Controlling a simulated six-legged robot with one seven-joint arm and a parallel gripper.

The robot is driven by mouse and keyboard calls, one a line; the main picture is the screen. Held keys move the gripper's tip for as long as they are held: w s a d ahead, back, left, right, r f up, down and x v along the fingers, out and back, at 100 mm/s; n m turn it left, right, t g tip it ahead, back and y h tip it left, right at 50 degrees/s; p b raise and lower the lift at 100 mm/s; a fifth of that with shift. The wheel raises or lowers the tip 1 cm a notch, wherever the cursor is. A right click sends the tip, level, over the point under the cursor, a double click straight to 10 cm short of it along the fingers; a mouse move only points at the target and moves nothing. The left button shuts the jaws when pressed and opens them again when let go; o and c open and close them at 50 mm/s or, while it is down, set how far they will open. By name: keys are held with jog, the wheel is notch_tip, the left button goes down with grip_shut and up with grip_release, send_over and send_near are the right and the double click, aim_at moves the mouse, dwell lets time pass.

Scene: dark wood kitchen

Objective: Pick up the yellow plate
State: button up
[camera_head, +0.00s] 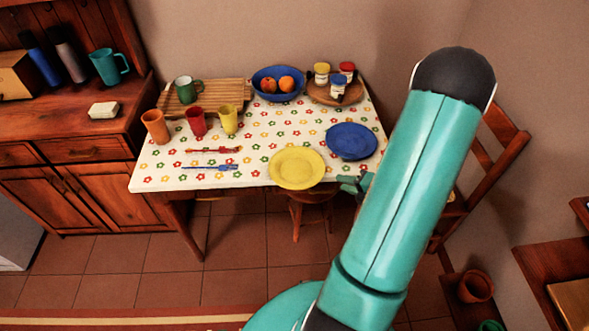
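The yellow plate (297,168) lies flat at the front edge of the table, on a white cloth with a flower pattern. My gripper (348,184) shows as a small teal and dark shape just right of the plate, at the table's front edge. A gap shows between it and the plate's rim in the picture. My large teal arm hides most of the gripper's wrist, and I cannot make out whether the fingers are apart.
A blue plate (351,141) lies right behind the yellow one. Several cups, cutlery (212,150), a wooden board (232,91), a blue fruit bowl (264,92) and a round tray with jars stand on the table (160,178). A stool (312,199) and chair (490,165) are close by.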

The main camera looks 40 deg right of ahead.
jog(key=x, duration=0.9)
jog(key=shift+w+f, duration=0.1)
jog(key=shift+f, duration=0.15)
grip_shut()
